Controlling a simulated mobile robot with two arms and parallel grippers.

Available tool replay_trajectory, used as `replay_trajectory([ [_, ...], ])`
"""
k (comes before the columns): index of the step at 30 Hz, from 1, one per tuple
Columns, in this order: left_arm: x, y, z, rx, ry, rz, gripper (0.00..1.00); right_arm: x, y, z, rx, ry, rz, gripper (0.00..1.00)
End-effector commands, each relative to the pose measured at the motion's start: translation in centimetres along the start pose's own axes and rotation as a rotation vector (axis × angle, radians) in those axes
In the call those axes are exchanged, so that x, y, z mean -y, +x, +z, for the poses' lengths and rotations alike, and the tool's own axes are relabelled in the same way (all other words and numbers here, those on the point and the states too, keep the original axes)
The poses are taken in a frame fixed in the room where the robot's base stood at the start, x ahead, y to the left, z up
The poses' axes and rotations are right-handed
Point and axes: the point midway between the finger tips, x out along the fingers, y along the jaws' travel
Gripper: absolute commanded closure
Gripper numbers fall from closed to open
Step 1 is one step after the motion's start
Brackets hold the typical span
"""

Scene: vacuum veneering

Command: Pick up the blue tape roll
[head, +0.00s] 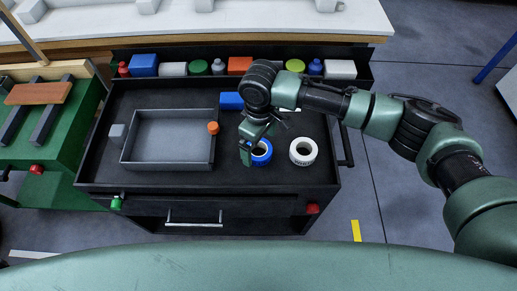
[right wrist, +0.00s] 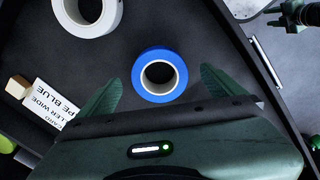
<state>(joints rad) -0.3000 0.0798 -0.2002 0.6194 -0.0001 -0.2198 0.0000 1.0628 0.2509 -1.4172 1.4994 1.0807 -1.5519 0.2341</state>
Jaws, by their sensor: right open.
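The blue tape roll (head: 262,153) lies flat on the dark top of the tool cart, partly hidden behind my right gripper in the head view. In the right wrist view the whole blue tape roll (right wrist: 159,87) shows, with its white inner core, between and just beyond the two green fingertips. My right gripper (right wrist: 161,88) is open and empty, above the roll. It also shows in the head view (head: 248,152), pointing down at the roll's left side.
A white tape roll (head: 303,146) lies to the right of the blue one. A grey tray (head: 136,164) with an orange piece (head: 213,128) at its rim stands to the left. Several bottles and boxes line the cart's back shelf. A printed card (right wrist: 50,108) lies nearby.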

Motion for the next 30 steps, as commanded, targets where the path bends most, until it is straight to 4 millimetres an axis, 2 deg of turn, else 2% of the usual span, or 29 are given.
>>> replay_trajectory([
  [3, 0.0, 0.0, 0.0, -0.001, 0.000, 0.000, 0.64, 0.0, 1.8, 0.1, 0.002, 0.001, 0.000, 0.03],
  [6, 0.0, 0.0, -0.1, -0.001, 0.000, 0.000, 0.64, 0.0, 2.5, 0.1, 0.000, 0.000, 0.001, 0.03],
  [13, 0.0, 0.0, -0.1, 0.000, 0.000, 0.000, 0.64, 0.0, 2.6, 0.1, 0.000, -0.001, 0.001, 0.03],
  [14, 0.0, 0.0, -0.1, 0.000, 0.000, 0.000, 0.64, 0.0, 2.6, 0.1, 0.000, -0.001, 0.001, 0.06],
  [21, 0.0, 0.0, -0.1, -0.001, 0.000, 0.000, 0.64, 0.0, 2.6, 0.1, 0.000, -0.001, 0.001, 0.72],
  [30, 0.0, -0.1, -0.1, -0.001, 0.000, 0.000, 0.64, 0.0, 2.3, 0.0, -0.002, -0.001, 0.001, 0.72],
])
